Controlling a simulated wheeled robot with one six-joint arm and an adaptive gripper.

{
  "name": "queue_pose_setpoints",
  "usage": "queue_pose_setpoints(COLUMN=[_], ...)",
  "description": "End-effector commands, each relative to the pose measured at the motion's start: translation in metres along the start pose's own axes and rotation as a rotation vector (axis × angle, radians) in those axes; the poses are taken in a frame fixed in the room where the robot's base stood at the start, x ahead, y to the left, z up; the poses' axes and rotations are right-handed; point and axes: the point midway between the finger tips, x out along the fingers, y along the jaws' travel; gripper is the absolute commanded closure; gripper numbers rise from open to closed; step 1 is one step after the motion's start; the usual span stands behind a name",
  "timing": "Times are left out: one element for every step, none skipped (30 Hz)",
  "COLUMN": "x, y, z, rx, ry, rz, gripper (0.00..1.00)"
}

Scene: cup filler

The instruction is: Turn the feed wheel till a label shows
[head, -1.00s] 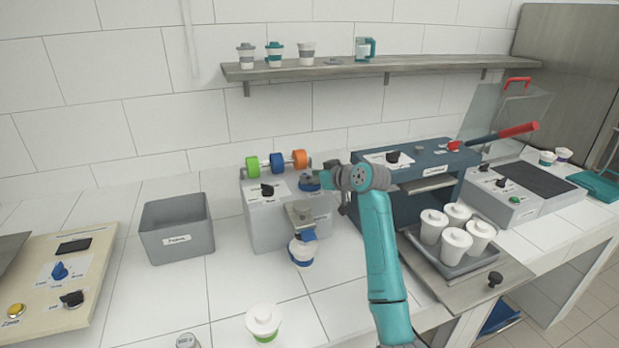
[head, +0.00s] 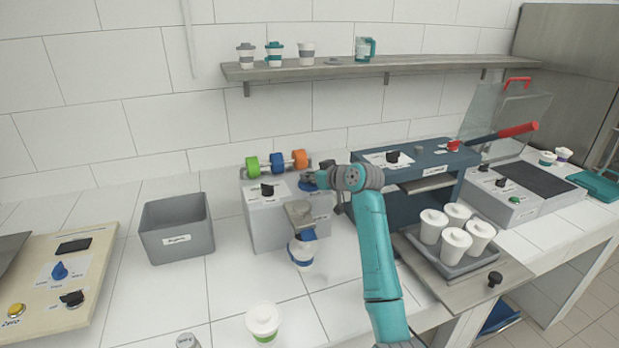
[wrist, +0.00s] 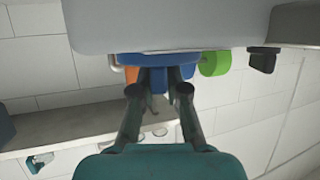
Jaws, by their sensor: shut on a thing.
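The grey label machine (head: 262,222) stands at mid-counter, with green (head: 252,167), blue (head: 277,163) and orange (head: 300,159) rolls on a bar at its back. The blue feed wheel (head: 307,186) is on its top right, partly hidden by my gripper (head: 311,180). In the wrist view, the two fingers of my gripper (wrist: 155,88) are shut on the blue feed wheel (wrist: 138,57). A white cup with a blue band (head: 301,254) is below the machine's grey front head (head: 299,212). I cannot tell whether a label shows there.
A black knob (head: 267,190) is left of the wheel. A grey bin (head: 177,230) stands left of the machine, and a dark blue press (head: 420,165) with a red-handled lever stands right. A lidded white cup (head: 263,320) is in front.

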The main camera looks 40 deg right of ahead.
Motion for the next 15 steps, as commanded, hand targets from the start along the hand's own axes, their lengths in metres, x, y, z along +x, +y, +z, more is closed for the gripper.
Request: queue_pose_setpoints(x=[0.0003,0.0003,0.0002,0.0002,0.0004,0.0006,0.0005,0.0003,0.0004,0.0006,0.0007,0.0006,0.0006,0.0006,0.0006], y=[-0.0009,-0.0009,-0.0012,-0.0013,-0.0017,-0.0021,-0.002,-0.0018,-0.002,-0.0022,-0.0022,-0.002,-0.0019,-0.0021,-0.0021], z=[0.001,0.0012,0.0009,0.0009,0.0008,0.0008,0.0007,0.0005,0.0004,0.0006,0.0009,0.0011,0.001,0.0008,0.0006], rx=[0.005,0.009,0.016,0.021,0.028,0.038,0.044,0.052,0.063,0.071,0.078,0.089,0.097,0.105,0.115], ry=[-0.001,-0.001,0.0,0.0,-0.001,-0.001,-0.001,0.0,0.0,0.0,-0.001,-0.002,-0.002,-0.001,-0.001], rz=[0.012,0.023,0.04,0.055,0.07,0.092,0.11,0.13,0.156,0.175,0.194,0.22,0.239,0.257,0.281], gripper=[1.0,1.0,1.0,1.0,1.0,1.0,1.0,1.0,1.0,1.0,1.0,1.0,1.0,1.0,1.0])
